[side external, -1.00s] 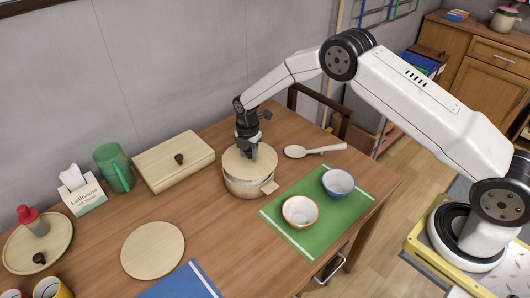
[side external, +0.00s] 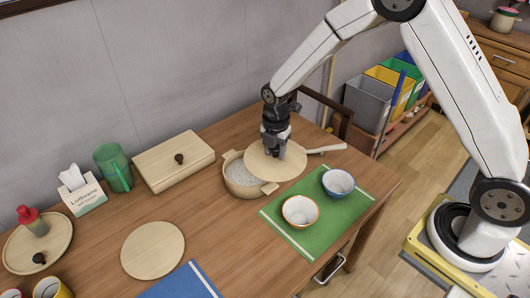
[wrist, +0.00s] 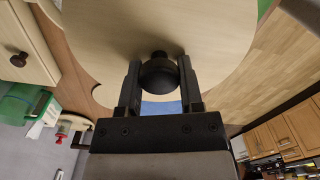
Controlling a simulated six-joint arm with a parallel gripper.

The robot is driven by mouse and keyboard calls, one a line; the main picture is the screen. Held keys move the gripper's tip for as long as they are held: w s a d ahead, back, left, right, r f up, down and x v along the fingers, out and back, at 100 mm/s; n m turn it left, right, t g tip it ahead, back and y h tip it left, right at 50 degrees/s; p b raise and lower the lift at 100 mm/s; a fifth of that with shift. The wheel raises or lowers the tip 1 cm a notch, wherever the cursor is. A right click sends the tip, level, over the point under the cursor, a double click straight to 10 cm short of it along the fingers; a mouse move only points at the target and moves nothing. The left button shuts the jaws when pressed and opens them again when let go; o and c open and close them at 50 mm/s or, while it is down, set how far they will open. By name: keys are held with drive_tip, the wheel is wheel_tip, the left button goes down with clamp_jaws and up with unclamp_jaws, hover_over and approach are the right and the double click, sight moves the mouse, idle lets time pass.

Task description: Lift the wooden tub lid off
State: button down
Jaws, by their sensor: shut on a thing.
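The wooden tub (side external: 241,183) stands on the table with its top mostly uncovered, and pale grainy contents show inside. The round pale wooden lid (side external: 285,165) is up off the tub, to its right, and overlaps the tub's right edge in the side view. My gripper (side external: 277,153) is shut on the lid's dark round knob (wrist: 159,75), which sits between the two fingers in the wrist view. The lid (wrist: 160,25) fills the top middle of the wrist view and hides what is beyond it.
A green mat (side external: 325,215) with a white bowl (side external: 300,211) and a blue bowl (side external: 338,182) is in front. A wooden box (side external: 174,160) stands left. A round board (side external: 153,250) lies front left.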

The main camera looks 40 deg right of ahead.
drive_tip(key=shift+s+d+r, duration=0.1)
drive_tip(key=shift+s+r, duration=0.2)
drive_tip(key=shift+s, duration=0.3)
drive_tip(key=shift+s+r, duration=0.25)
drive_tip(key=shift+s, duration=0.35)
